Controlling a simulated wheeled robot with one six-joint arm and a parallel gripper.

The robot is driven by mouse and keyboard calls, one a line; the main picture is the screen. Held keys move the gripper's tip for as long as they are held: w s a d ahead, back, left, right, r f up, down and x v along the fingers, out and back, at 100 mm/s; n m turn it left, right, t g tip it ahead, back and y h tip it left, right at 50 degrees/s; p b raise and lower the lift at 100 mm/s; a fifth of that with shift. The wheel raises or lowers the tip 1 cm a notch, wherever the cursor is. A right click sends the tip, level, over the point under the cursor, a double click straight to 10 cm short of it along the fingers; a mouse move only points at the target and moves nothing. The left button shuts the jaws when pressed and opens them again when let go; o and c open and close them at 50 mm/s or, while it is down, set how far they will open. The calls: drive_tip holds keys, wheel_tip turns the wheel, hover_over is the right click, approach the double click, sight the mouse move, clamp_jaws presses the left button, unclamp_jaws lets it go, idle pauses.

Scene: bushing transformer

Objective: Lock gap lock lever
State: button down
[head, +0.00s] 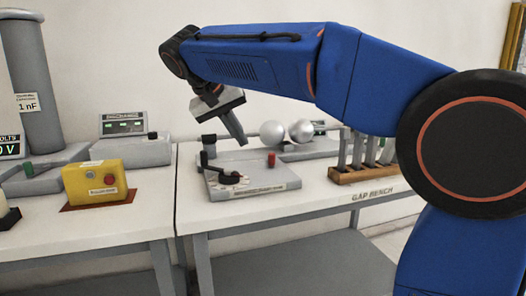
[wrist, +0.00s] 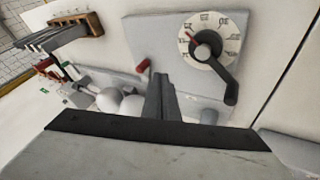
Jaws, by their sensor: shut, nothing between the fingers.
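The gap unit is a grey base plate (head: 235,182) on the gap bench, with a dial (head: 228,178) and a black crank handle (head: 208,166) on top. A small red part (head: 271,160), which looks like the gap lock lever, stands on the same plate; in the wrist view it is the red piece (wrist: 143,66) just left of the fingers. My gripper (head: 241,139) is shut and empty, pointing down above the plate. In the wrist view its fingers (wrist: 160,80) lie between the red part and the dial (wrist: 210,45). No contact is evident.
Two metal spheres (head: 287,133) stand behind the plate. A wooden rack (head: 362,173) with several upright grey tools is to the right. My blue arm spans above the bench.

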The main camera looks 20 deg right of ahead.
sight(272, 157)
drive_tip(key=shift+w+a+r+m+h, duration=0.15)
drive_tip(key=shift+w+a+r, duration=0.25)
drive_tip(key=shift+w+a, duration=0.2)
drive_tip(key=shift+w+a+r+m+h, duration=0.15)
drive_tip(key=shift+w+a+r, duration=0.2)
drive_tip(key=shift+w+a, duration=0.2)
drive_tip(key=x, duration=0.9)
drive_tip(key=shift+d+f, duration=0.15)
drive_tip(key=d, duration=0.3)
drive_tip(key=shift+s+f, duration=0.1)
drive_tip(key=shift+f, duration=0.1)
drive_tip(key=shift+d, duration=0.6)
